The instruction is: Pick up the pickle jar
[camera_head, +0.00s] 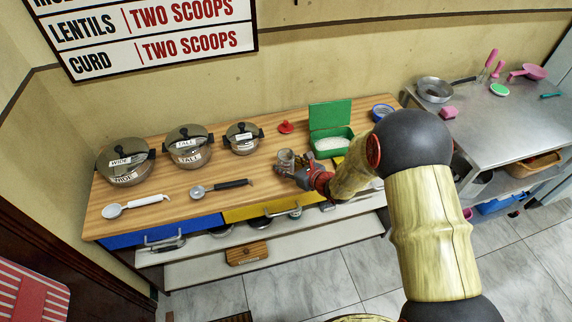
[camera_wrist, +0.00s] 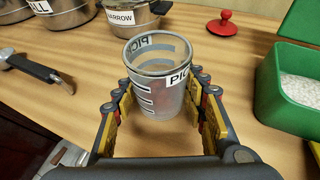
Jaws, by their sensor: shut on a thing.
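The pickle jar (camera_wrist: 157,92) is a clear, open-topped cup with a white label reading "PIC" and dark stripes. In the wrist view it stands upright between my gripper's fingers (camera_wrist: 160,106), which are shut on it from both sides. In the head view the jar (camera_head: 285,160) is at the middle of the wooden counter, with my gripper (camera_head: 291,172) at its front right. Whether its base touches the counter cannot be told.
A red lid (camera_head: 286,127) lies behind the jar. An open green box (camera_head: 331,142) of white grains stands to the right. Lidded pots (camera_head: 188,148) and two spoons (camera_head: 220,187) are on the left. The counter (camera_wrist: 60,100) around the jar is clear.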

